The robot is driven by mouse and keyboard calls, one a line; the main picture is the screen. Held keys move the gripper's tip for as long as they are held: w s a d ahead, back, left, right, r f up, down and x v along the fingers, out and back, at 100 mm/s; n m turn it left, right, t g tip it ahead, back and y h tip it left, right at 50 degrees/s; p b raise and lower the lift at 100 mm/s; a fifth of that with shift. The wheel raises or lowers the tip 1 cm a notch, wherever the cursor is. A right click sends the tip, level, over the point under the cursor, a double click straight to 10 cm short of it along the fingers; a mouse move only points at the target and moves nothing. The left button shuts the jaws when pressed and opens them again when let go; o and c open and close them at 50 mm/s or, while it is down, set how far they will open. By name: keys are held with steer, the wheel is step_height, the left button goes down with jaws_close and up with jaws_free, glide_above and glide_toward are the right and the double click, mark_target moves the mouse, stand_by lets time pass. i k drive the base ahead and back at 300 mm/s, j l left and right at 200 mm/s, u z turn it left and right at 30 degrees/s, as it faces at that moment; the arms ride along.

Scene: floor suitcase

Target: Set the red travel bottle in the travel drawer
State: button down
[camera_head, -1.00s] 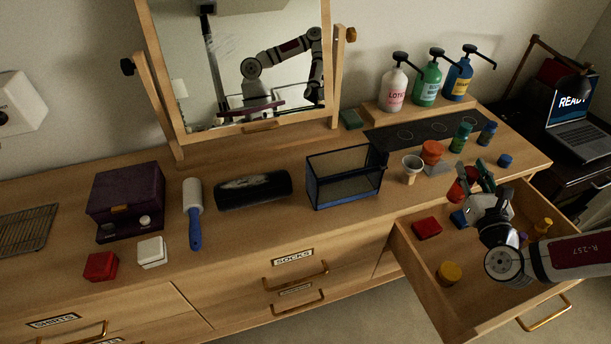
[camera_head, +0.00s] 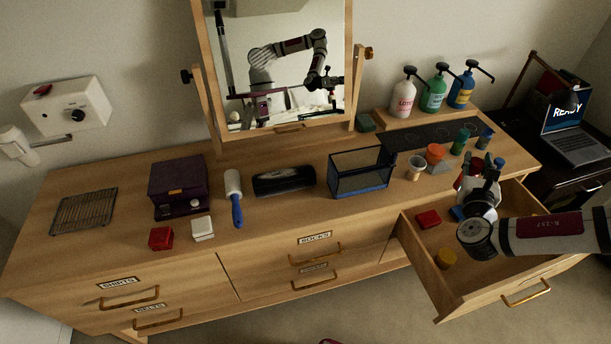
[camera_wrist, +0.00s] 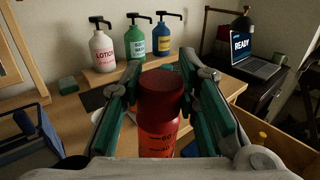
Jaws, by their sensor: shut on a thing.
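My gripper (camera_head: 482,172) is shut on the red travel bottle (camera_wrist: 158,125). In the wrist view the bottle stands upright between the two green-padded fingers, its dark red cap on top and measuring marks on its side. In the head view only a bit of its red shows beside the fingers. The travel drawer (camera_head: 470,281) is pulled open at the right of the dresser. My gripper is over the back part of this drawer, near the dresser top's edge. My arm hides part of the drawer's right side.
In the drawer are a red box (camera_head: 428,218), a yellow round container (camera_head: 446,258) and a partly hidden blue thing. Behind it on the dresser stand an orange container (camera_head: 435,153), a white cup (camera_head: 415,168) and a green bottle (camera_head: 460,141). The drawer's front left floor has free room.

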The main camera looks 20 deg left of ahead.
mark_target(495, 269)
steer(key=i+u, duration=0.15)
steer(key=i, duration=0.15)
steer(key=i+l+z, duration=0.1)
steer(key=z, duration=0.7)
steer(key=i+z, duration=0.15)
steer(key=z, duration=0.3)
steer(key=i+l+u, duration=0.1)
steer(key=u, duration=0.65)
steer(key=l+u, duration=0.1)
steer(key=u, duration=0.85)
steer(key=l+u, duration=0.1)
steer(key=u, duration=0.85)
steer(key=l+u, duration=0.1)
steer(key=u, duration=0.85)
steer(key=k+u, duration=0.1)
steer(key=u, duration=0.4)
